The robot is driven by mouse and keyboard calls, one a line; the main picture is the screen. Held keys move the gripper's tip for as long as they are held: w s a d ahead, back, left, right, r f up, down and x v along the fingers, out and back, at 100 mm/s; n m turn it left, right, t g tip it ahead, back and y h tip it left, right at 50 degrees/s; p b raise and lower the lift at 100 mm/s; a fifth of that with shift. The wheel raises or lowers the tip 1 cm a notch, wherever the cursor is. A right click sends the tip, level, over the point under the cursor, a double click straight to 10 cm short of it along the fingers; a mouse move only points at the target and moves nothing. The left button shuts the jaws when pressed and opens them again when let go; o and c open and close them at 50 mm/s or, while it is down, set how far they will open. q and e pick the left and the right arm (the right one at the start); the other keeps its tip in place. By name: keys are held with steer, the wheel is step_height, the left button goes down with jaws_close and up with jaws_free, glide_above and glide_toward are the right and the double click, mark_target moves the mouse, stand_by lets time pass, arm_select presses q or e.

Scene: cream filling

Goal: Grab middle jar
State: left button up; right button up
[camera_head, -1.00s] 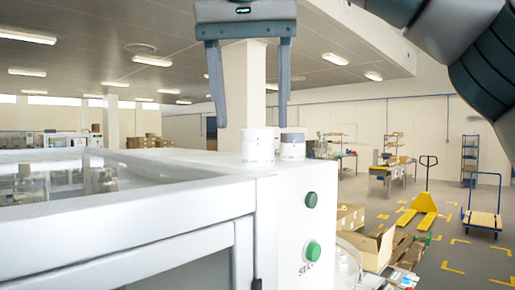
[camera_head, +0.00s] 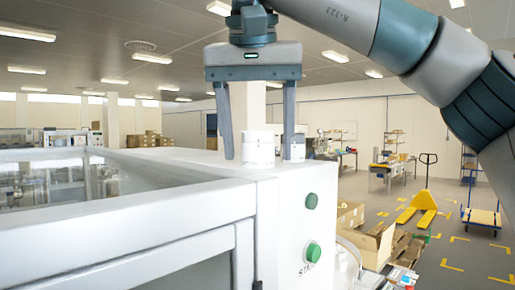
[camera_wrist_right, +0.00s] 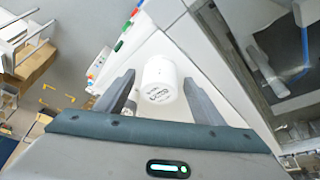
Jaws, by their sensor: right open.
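A white jar (camera_head: 258,148) stands upright on top of the white machine near its right end. My right gripper (camera_head: 259,160) points down, open, with one finger on each side of this jar. In the right wrist view the jar (camera_wrist_right: 158,80) stands between the two finger tips (camera_wrist_right: 160,84), with gaps visible beside it. No third jar can be made out. My left gripper is not in view.
The white machine (camera_head: 110,215) has a glass top on the left and green buttons (camera_head: 313,252) on its front panel. The machine top behind the jar looks clear.

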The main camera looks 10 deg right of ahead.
steer(key=c, duration=1.2)
steer(key=shift+r, duration=0.1)
steer(key=shift+r, duration=0.5)
steer(key=r, duration=0.3)
steer(key=shift+d+r, duration=0.15)
steer(key=shift+d, duration=0.15)
steer(key=d+r, duration=0.2)
steer(key=d, duration=0.1)
steer(key=d+r, duration=0.2)
steer(key=d, duration=0.2)
steer(key=d+r, duration=0.2)
steer(key=d, duration=0.2)
steer(key=shift+w+r, duration=0.25)
steer(key=shift+w, duration=0.15)
